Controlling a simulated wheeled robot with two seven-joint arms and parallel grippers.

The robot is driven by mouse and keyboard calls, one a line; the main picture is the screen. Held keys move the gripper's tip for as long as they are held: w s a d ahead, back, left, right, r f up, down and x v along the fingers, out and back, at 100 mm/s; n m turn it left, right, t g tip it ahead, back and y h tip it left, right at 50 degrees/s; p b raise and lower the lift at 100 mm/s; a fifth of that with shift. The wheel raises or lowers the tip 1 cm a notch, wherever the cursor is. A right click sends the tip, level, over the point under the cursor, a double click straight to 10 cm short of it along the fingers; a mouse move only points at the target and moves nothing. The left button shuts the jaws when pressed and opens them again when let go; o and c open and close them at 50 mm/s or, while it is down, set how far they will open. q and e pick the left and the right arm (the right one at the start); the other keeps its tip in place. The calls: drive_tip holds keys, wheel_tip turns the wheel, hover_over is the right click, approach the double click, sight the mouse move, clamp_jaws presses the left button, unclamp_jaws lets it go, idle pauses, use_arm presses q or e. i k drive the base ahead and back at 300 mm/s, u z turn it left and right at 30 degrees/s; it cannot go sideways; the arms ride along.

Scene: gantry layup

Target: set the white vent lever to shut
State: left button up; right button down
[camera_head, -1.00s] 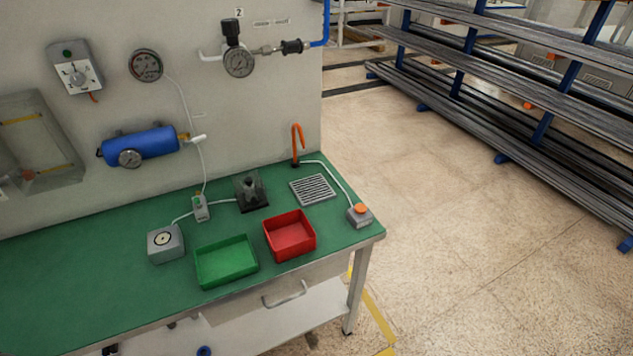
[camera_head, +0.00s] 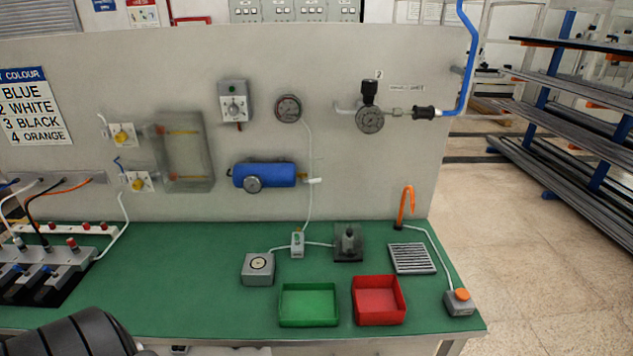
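The white vent lever (camera_head: 314,180) is at the right end of the blue cylinder (camera_head: 268,175), by a small brass fitting. It is small in this view and appears to lie about level, pointing right. A thin white tube runs by it, down from the round gauge (camera_head: 288,108) toward the bench. The cylinder carries its own gauge (camera_head: 252,184) at its lower left. No gripper touches the lever. Neither of my grippers can be seen; only a dark part of my own body shows at the bottom left.
The green bench top (camera_head: 200,300) holds a green tray (camera_head: 309,322), a red tray (camera_head: 379,322), a grey box (camera_head: 258,268) and a vent grille (camera_head: 412,258). A valve bank (camera_head: 45,268) stands at the left. A clear cover (camera_head: 184,150) is on the panel left of the cylinder.

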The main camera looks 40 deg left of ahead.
sight(302, 182)
drive_tip(key=u, duration=1.5)
